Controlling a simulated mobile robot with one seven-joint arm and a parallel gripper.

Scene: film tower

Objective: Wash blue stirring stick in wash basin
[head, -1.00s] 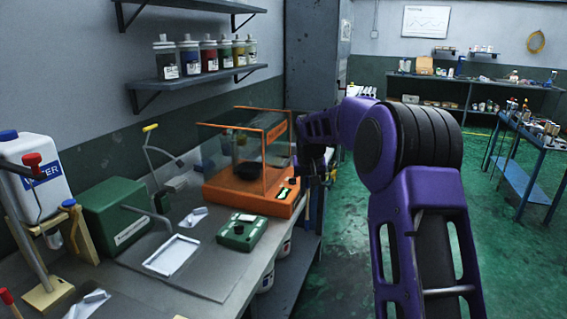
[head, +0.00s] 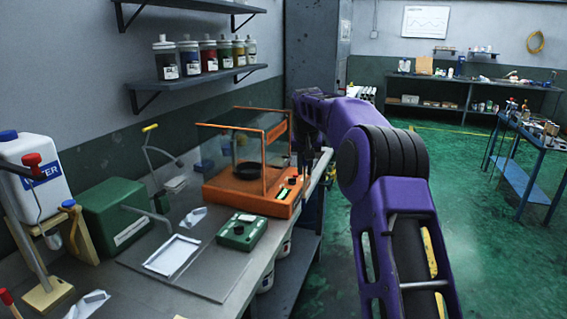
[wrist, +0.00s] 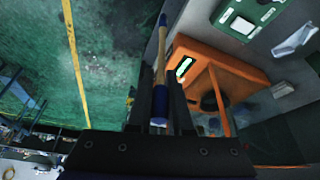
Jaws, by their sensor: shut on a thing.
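A thin stick (wrist: 161,62) with a wood-coloured shaft, a dark blue tip and a blue band lies between my gripper's fingers (wrist: 160,108) in the wrist view. The fingers are shut on it near the blue band, and its shaft points away from the wrist. In the head view my gripper (head: 308,168) hangs at the bench edge, just right of the orange-framed clear case. The stick is too small to make out there. I cannot pick out a wash basin in either view.
The orange-based case (head: 230,196) stands close left of my gripper, with a dark round dish inside. A green control box (head: 243,231), white tray (head: 171,255), green box (head: 118,216) and white water container (head: 35,180) stand on the bench.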

